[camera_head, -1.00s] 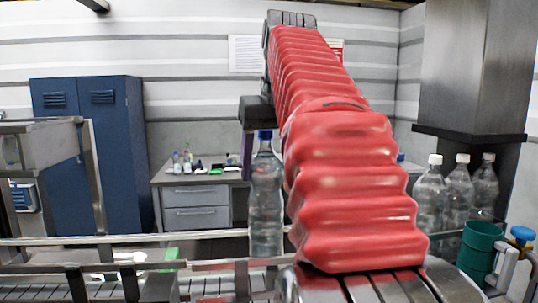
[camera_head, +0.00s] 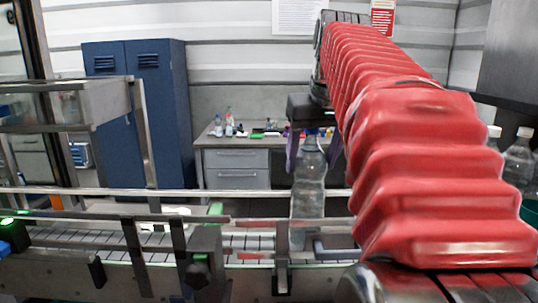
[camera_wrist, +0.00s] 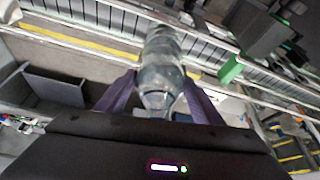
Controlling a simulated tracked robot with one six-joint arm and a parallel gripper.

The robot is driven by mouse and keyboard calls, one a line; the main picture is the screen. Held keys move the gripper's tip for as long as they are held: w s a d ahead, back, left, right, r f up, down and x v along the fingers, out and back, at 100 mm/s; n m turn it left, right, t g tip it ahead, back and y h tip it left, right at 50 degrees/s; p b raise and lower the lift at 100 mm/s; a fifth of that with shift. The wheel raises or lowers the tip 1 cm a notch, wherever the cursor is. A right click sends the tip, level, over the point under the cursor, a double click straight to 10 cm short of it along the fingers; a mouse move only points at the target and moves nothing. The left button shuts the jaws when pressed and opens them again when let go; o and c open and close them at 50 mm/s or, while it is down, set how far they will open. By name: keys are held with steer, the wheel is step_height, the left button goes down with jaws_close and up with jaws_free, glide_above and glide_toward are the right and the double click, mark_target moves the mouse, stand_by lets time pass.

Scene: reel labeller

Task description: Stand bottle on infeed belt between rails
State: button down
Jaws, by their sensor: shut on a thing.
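A clear bottle with a blue cap (camera_head: 309,180) hangs upright from my gripper (camera_head: 312,140), which is shut around its upper part. The infeed belt (camera_head: 110,238) runs left to right across the front, with metal rails (camera_head: 165,218) along its sides. In the head view the bottle's lower end overlaps the belt and rail; I cannot tell whether it touches. In the wrist view the gripper's purple fingers (camera_wrist: 158,98) flank the bottle (camera_wrist: 160,60), and the slatted belt (camera_wrist: 100,14) lies beyond it.
Several clear bottles with white caps (camera_head: 518,160) stand at the right, partly behind my red-sleeved arm. A dark bracket (camera_head: 206,255) and green piece (camera_head: 215,210) sit at the rail. A blue cabinet (camera_head: 140,115) and grey drawer desk (camera_head: 238,165) stand behind.

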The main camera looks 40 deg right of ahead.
mark_target(311, 177)
steer(key=shift+f, duration=2.05)
steer(key=c, duration=0.5)
jaws_free()
steer(key=shift+f, duration=0.2)
steer(key=v, duration=1.2)
steer(key=shift+r, duration=0.1)
